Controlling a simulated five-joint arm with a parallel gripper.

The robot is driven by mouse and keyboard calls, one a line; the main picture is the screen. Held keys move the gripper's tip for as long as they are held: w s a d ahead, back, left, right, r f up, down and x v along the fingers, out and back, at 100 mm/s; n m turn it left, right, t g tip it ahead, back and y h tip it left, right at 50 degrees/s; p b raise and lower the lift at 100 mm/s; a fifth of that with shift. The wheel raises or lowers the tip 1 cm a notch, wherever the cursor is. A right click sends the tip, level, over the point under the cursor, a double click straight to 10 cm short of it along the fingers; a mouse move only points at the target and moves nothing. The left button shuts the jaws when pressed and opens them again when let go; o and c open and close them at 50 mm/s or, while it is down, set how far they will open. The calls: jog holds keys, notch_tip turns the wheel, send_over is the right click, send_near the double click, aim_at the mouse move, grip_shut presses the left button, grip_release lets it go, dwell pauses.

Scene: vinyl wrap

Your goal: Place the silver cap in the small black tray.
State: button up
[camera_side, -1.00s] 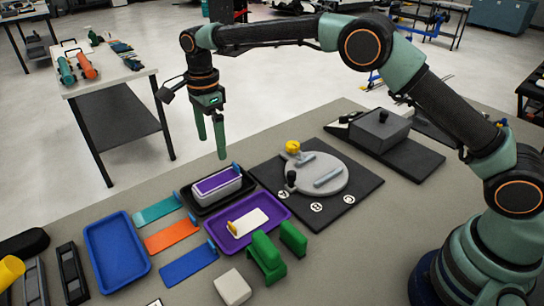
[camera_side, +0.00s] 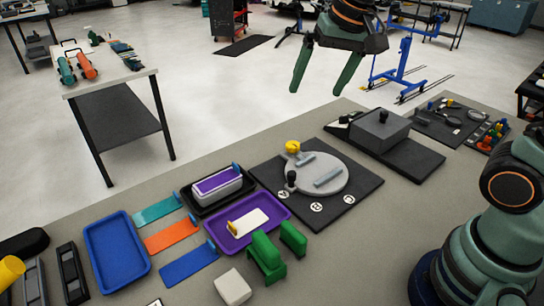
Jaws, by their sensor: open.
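My gripper (camera_side: 316,91) is open and empty at the top of the side view. It hangs high above the far edge of the table, with its two green fingers apart. A small black tray (camera_side: 207,213) stands left of the middle of the table. A grey block with a purple top (camera_side: 217,183) sits in it, with a small blue tab at its corner. I cannot make out for sure which thing is the silver cap. Small silvery parts lie on a dark board (camera_side: 432,132) at the far right.
A round grey turntable (camera_side: 317,184) with a yellow knob stands on a black plate. A grey box (camera_side: 380,130) sits on a dark base behind it. A purple tray (camera_side: 275,202), a blue tray (camera_side: 114,250), coloured strips and green blocks (camera_side: 265,250) fill the front left.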

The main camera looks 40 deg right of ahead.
jog(key=s+d+f+n, duration=0.2)
jog(key=s, duration=0.2)
jog(key=s+d+f+n+t, duration=0.1)
jog(key=s+n, duration=0.2)
jog(key=s, duration=0.1)
jog(key=shift+s+d+f+t, duration=0.25)
jog(key=shift+d+f+t, duration=0.05)
jog(key=shift+d+f, duration=0.05)
dwell(0.8)
